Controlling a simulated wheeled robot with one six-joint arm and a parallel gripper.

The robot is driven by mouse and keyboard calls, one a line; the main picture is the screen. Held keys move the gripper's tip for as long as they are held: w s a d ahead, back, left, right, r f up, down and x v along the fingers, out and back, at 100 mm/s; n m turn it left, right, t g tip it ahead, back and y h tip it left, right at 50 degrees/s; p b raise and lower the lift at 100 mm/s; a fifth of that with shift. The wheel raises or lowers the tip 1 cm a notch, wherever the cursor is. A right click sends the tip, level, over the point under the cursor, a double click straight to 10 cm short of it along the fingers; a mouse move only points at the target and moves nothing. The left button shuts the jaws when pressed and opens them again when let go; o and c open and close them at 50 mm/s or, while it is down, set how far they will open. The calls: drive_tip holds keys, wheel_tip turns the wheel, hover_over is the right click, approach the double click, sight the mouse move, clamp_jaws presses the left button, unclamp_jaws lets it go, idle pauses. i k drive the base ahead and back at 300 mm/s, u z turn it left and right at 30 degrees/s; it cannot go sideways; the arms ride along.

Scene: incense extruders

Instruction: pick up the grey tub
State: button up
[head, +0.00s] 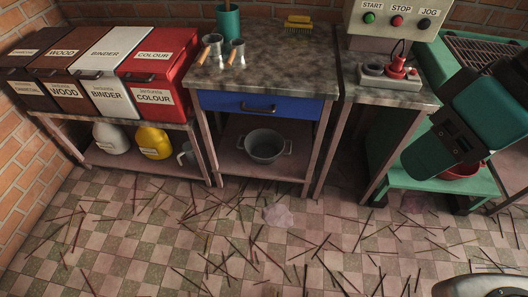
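The grey tub (264,145) is a round, open tub with a handle on each side. It stands upright on the low shelf (226,164) of the middle bench, below the blue drawer (268,106). Its front side is in plain sight between the bench legs, and it looks empty. My gripper is not in view, so its distance from the tub does not show.
Thin sticks and a pale crumpled thing (278,215) litter the tiled floor in front of the bench. Labelled bins (155,74) stand on the left bench. A control box (398,22) and green machine stand (437,179) are at right.

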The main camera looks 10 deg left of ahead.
sight(264, 146)
drive_tip(key=k, duration=1.15)
drive_tip(key=u, duration=0.9)
drive_tip(key=i, duration=2.2)
drive_tip(key=z, duration=0.9)
